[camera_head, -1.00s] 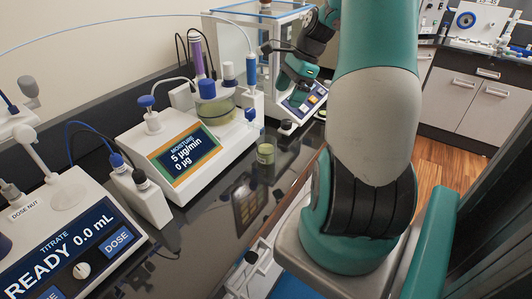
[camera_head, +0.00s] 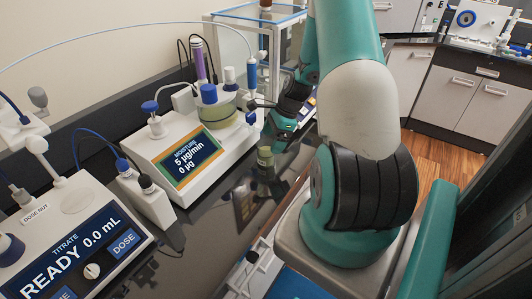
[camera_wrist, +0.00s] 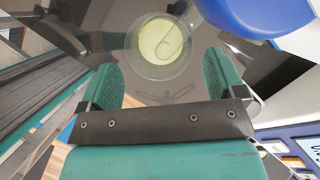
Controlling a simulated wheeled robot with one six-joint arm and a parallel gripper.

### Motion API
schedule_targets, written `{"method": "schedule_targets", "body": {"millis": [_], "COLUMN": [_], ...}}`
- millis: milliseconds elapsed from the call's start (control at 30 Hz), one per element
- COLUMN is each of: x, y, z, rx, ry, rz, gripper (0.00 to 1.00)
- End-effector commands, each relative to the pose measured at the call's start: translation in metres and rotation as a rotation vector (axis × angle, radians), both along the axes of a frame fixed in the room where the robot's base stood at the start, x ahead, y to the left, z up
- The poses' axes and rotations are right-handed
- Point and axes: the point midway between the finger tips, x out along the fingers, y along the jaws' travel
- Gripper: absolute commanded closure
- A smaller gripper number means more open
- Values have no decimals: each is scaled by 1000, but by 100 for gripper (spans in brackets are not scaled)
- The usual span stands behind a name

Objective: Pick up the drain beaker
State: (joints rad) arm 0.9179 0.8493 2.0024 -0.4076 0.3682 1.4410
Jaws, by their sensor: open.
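The drain beaker (camera_head: 265,157) is a small clear cup with pale yellow-green liquid, standing upright on the dark bench in front of the moisture meter. In the wrist view the beaker (camera_wrist: 162,47) is seen from above, just beyond the fingertips and roughly centred between them. My gripper (camera_head: 278,139) is close above and beside the beaker in the head view. In the wrist view its teal fingers (camera_wrist: 162,72) are spread apart with nothing between them. The beaker's lower side is partly hard to make out.
The moisture meter (camera_head: 187,158), with its blue-capped vessel (camera_head: 217,106), stands close left of the beaker. A blue cap (camera_wrist: 255,14) looms near it in the wrist view. The titrator (camera_head: 75,250) is at front left. A glass-sided cabinet (camera_head: 235,35) stands behind.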

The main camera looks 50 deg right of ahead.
Motion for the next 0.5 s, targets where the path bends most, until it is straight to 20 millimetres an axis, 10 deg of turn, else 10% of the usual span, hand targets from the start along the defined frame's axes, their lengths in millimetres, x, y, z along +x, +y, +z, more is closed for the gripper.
{"method": "schedule_targets", "body": {"millis": [500], "x": [7], "y": [9], "z": [-28], "rx": [-1], "ry": [0], "rz": [0], "gripper": [16]}}
